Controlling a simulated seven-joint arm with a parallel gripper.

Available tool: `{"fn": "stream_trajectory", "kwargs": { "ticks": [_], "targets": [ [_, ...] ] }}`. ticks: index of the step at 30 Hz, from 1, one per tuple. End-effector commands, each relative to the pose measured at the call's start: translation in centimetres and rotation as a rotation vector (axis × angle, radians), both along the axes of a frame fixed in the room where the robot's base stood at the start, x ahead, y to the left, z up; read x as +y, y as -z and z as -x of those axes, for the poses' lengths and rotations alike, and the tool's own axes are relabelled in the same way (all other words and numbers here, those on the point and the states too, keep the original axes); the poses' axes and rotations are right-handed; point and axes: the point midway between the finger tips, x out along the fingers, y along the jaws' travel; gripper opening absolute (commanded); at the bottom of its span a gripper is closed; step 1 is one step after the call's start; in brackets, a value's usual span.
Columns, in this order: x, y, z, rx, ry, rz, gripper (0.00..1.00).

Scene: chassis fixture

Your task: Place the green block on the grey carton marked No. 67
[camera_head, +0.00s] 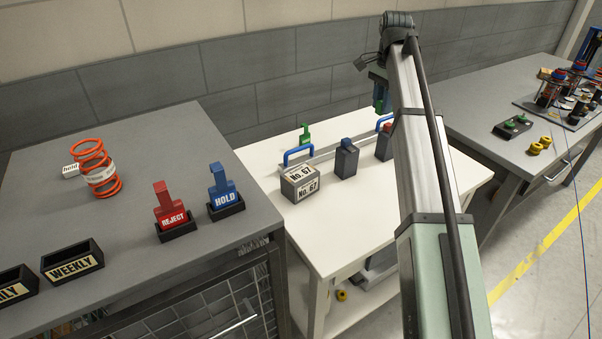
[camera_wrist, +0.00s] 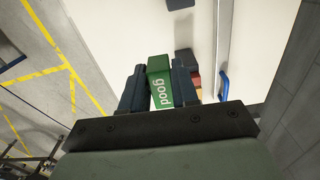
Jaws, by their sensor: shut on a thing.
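My gripper (camera_wrist: 159,84) is shut on a green block (camera_wrist: 160,68) marked "good". In the head view my gripper (camera_head: 379,92) is high over the right part of the white table, with a sliver of green between its fingers. The grey carton (camera_head: 289,189) marked No. 67 stands on the white table, left of and below the gripper, with a bare top. I cannot make out the carton in the wrist view.
A dark block with a blue top (camera_head: 346,160) stands right of the carton, and a red-topped one (camera_head: 384,145) is partly behind my arm. A fixture with blue handles (camera_head: 299,152) and a green piece (camera_head: 305,134) are behind. The table's front is clear.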

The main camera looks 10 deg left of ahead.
Motion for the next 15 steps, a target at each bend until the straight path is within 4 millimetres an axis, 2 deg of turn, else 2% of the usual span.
{"fn": "stream_trajectory", "kwargs": {
  "ticks": [8, 15],
  "targets": [
    [6.4, 0.1, 3.3, 0.0, -0.015, 0.0, 0.0],
    [13.5, 0.2, 7.7, 0.0, -0.027, 0.0, 0.0]
  ]
}}
